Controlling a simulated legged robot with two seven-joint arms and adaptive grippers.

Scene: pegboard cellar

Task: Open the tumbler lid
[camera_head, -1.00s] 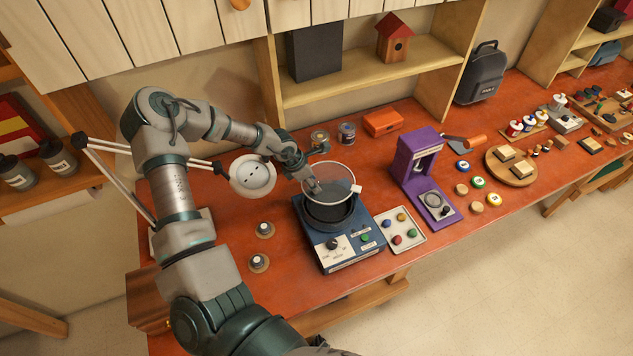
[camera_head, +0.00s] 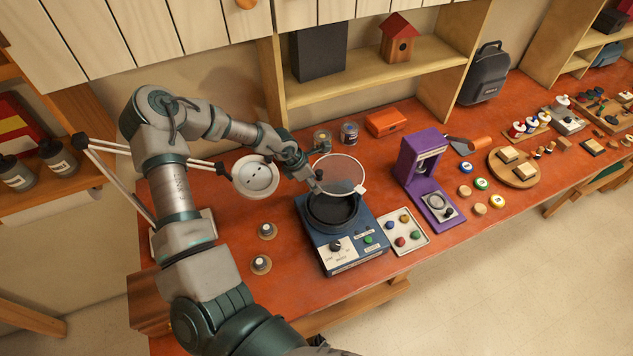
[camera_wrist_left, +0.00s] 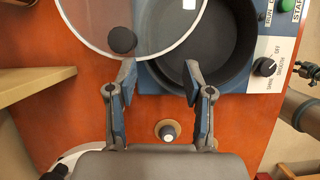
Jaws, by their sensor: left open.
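The tumbler (camera_head: 349,258) is a blue machine with a dial, coloured buttons and a dark round bowl (camera_head: 332,210). Its clear round lid (camera_head: 343,172) sits off to the back of the bowl, swung partly aside, so much of the bowl's inside shows. In the left wrist view the lid (camera_wrist_left: 85,18) overlaps one side of the bowl (camera_wrist_left: 238,62) and carries a black knob (camera_wrist_left: 122,40). My left gripper (camera_head: 315,184) is beside the lid's knob side; in the wrist view its fingers (camera_wrist_left: 159,80) are apart with nothing between them. My right gripper is not in view.
A white tray (camera_head: 424,244) of coloured pieces and a purple press (camera_head: 410,165) stand right of the tumbler. An orange box (camera_head: 387,123) and jars (camera_head: 349,133) stand behind.

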